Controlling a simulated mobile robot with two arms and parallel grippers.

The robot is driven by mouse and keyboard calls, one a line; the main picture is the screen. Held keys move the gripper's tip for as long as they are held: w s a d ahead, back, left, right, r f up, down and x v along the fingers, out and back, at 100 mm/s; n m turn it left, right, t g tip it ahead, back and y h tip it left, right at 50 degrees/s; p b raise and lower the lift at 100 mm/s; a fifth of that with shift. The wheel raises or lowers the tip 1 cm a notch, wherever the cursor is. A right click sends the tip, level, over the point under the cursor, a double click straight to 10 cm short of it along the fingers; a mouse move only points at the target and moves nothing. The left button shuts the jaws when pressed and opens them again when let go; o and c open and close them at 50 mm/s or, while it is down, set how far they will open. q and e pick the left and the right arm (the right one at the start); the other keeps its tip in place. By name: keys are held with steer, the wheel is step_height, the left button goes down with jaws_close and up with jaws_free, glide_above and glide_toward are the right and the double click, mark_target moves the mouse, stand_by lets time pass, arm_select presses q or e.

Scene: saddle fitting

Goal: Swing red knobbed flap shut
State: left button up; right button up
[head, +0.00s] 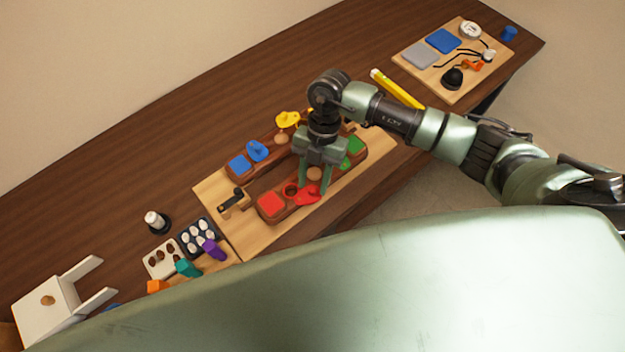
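The red knobbed flap (308,197) is on the front wooden strip of the board, beside a round hole (291,190) and a red square (271,204). The flap lies to the right of the hole, which looks uncovered. My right gripper (314,190) points down over the flap, with its two fingers apart. The fingertips are at the flap, and whether they touch its knob cannot be made out. The fingers hide part of the flap. My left gripper is not in view.
Blue (257,151), yellow (288,119) and green (343,164) flaps are close to my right gripper. A dark latch (235,200) is at the board's left. Egg-like pieces in a tray (185,238) stand further left. A board with cables (422,75) is at the back right.

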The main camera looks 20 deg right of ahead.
steer(key=shift+x, duration=0.85)
jaws_close()
